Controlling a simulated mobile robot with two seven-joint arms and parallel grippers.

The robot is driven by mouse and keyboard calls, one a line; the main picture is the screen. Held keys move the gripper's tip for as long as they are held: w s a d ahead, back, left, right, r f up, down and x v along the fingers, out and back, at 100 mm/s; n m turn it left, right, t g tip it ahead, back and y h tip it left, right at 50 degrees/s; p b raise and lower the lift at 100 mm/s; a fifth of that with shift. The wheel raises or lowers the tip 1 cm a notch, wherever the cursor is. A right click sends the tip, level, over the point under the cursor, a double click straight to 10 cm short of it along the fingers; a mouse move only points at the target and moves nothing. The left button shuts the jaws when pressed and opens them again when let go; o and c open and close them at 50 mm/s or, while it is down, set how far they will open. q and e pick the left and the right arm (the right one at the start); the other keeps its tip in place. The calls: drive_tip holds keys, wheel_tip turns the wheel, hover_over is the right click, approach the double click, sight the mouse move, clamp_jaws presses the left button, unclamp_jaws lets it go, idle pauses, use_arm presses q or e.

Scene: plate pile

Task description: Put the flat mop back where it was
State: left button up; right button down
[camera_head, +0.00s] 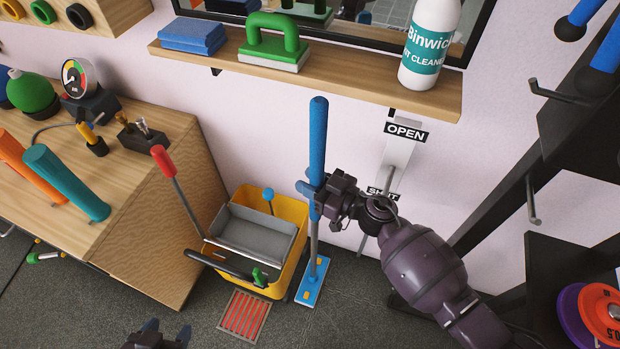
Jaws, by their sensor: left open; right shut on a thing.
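The flat mop has a blue grip (318,135), a grey pole and a flat blue head (312,282) with orange marks. It stands nearly upright in front of the wall, just right of the yellow bucket. My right gripper (315,192) is shut on the lower part of the blue grip, its arm coming in from the lower right. I cannot tell whether the head touches the floor. My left gripper (168,334) is open and empty at the bottom edge, mostly out of view.
A yellow mop bucket (294,213) with a grey wringer and red-tipped lever (163,160) stands left of the mop. A red floor grate (243,316) lies in front. A wooden shelf (350,82) and an OPEN/SHUT lever (394,165) are on the wall. A dark rack (575,140) stands right.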

use_arm(q)
drive_tip(key=shift+w+r, duration=0.3)
use_arm(e)
drive_tip(key=shift+r, duration=0.15)
drive_tip(key=c, duration=0.8)
unclamp_jaws()
use_arm(q)
drive_tip(key=shift+s+f, duration=0.1)
drive_tip(key=shift+s, duration=0.05)
use_arm(e)
drive_tip(key=shift+f, duration=0.2)
use_arm(q)
drive_tip(key=shift+s, duration=0.15)
use_arm(e)
drive_tip(key=shift+r, duration=0.1)
drive_tip(key=shift+d+r, duration=0.1)
drive_tip(key=shift+r, duration=0.05)
use_arm(q)
drive_tip(key=shift+w+d+r+t+p, duration=0.1)
drive_tip(key=shift+w+r+t+p, duration=0.1)
drive_tip(key=shift+r+p, duration=0.55)
drive_tip(key=shift+w+d+r+t+p, duration=0.1)
drive_tip(key=shift+w+r+p, duration=0.05)
drive_tip(key=shift+r+p, duration=0.5)
use_arm(e)
drive_tip(key=shift+v, duration=5.95)
